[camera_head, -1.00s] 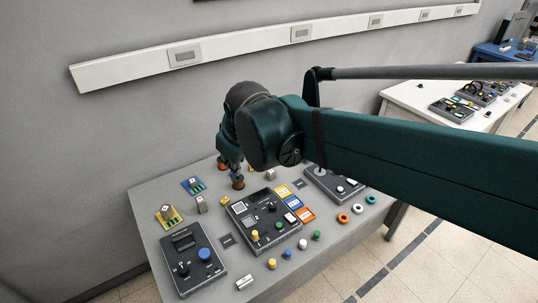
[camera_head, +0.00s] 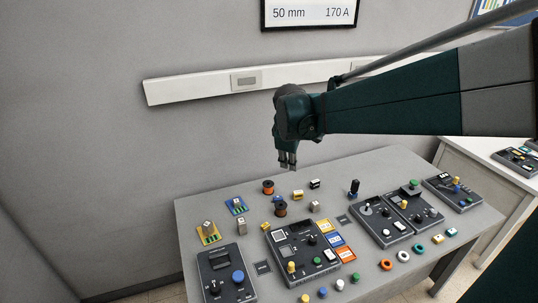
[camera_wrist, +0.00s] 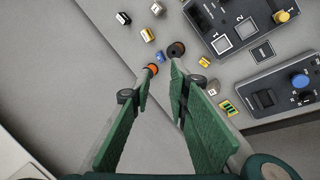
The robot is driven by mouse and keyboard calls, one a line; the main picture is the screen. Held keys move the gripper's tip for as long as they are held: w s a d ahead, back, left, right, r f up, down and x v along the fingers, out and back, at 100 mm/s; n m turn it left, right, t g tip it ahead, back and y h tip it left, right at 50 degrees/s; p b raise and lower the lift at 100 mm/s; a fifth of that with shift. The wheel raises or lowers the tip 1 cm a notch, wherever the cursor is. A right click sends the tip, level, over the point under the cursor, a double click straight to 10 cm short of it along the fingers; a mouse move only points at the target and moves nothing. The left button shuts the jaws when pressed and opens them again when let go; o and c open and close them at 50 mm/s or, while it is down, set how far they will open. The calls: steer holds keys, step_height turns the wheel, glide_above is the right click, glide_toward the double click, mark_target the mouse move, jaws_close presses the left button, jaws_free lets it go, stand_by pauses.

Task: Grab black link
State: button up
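The black link (camera_head: 315,184), a small black block with a pale top, lies near the back of the grey table (camera_head: 400,165). In the wrist view the black link (camera_wrist: 123,18) is at the upper left, beyond the fingertips. A yellow link (camera_head: 297,195) lies just in front and left of it; it also shows in the wrist view (camera_wrist: 147,35). My gripper (camera_head: 288,163) hangs in the air above the back of the table, left of the black link. In the wrist view my gripper (camera_wrist: 161,78) has its fingers apart with nothing between them.
An orange coil (camera_head: 268,187) and a dark coil (camera_head: 281,209) stand left of the links. A grey block (camera_head: 314,206) stands in front. Control panels (camera_head: 300,262) fill the table's front and right. The table's back edge is clear.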

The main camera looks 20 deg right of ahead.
steer(key=w+d+f+n+g, duration=0.1)
steer(key=w+d+f+n, duration=0.2)
steer(key=w+d+f, duration=0.5)
steer(key=n+g+h, duration=0.2)
steer(key=n+g, duration=0.1)
steer(key=n, duration=0.3)
glide_toward(317, 180)
steer(key=f, duration=0.2)
steer(key=shift+s+d+f+n, duration=0.2)
steer(key=shift+d+n, duration=0.1)
steer(key=shift+d, duration=0.15)
steer(key=shift+x, duration=1.25)
steer(key=shift+f, duration=0.15)
